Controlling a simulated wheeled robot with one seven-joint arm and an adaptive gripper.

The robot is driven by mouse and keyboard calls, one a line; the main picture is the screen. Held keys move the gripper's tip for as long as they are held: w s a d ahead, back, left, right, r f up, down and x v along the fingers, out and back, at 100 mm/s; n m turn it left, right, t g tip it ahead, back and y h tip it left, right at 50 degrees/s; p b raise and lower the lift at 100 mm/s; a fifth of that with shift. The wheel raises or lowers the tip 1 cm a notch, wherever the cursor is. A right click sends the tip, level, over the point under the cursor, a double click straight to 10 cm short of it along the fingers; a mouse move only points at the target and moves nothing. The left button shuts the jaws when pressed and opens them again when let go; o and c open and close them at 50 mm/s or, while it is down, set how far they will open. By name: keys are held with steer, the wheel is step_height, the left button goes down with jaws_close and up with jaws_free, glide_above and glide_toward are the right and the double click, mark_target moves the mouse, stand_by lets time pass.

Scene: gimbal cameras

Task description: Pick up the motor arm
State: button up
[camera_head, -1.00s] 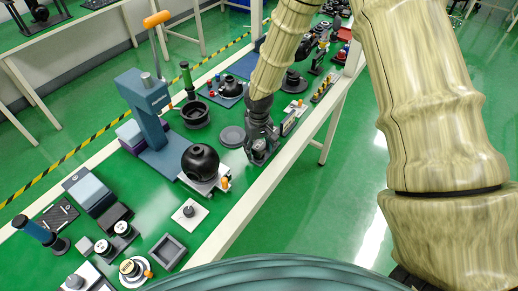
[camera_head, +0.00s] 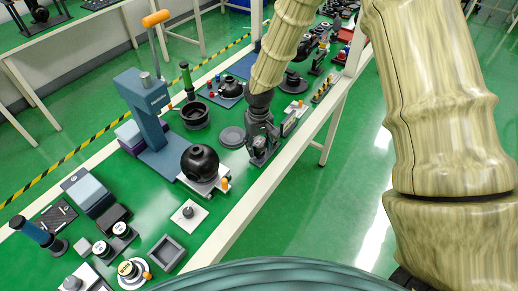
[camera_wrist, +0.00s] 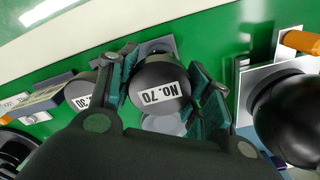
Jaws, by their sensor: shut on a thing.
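My gripper (camera_wrist: 162,90) is shut on a dark grey, round-topped part labelled NO. 70 (camera_wrist: 161,84), which I take to be the motor arm. One teal-padded finger stands on each side of it in the wrist view. A grey base shows partly behind it; I cannot tell whether the part is clear of the bench. In the head view my gripper (camera_head: 262,138) points down near the bench's front edge and hides most of the part.
A similar part labelled NO. 30 (camera_wrist: 80,90) stands close to the left finger in the wrist view.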

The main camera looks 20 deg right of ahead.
steer(key=shift+r, duration=0.45)
steer(key=shift+s+r+b, duration=0.2)
steer(key=shift+r+b, duration=0.1)
steer(key=shift+b, duration=0.1)
steer(key=s+a+r+b, duration=0.1)
steer(key=s+b, duration=0.3)
steer(key=s, duration=1.1)
steer(key=shift+s+a+r, duration=0.15)
steer(key=shift+s+r, duration=0.1)
steer(key=shift+s, duration=0.05)
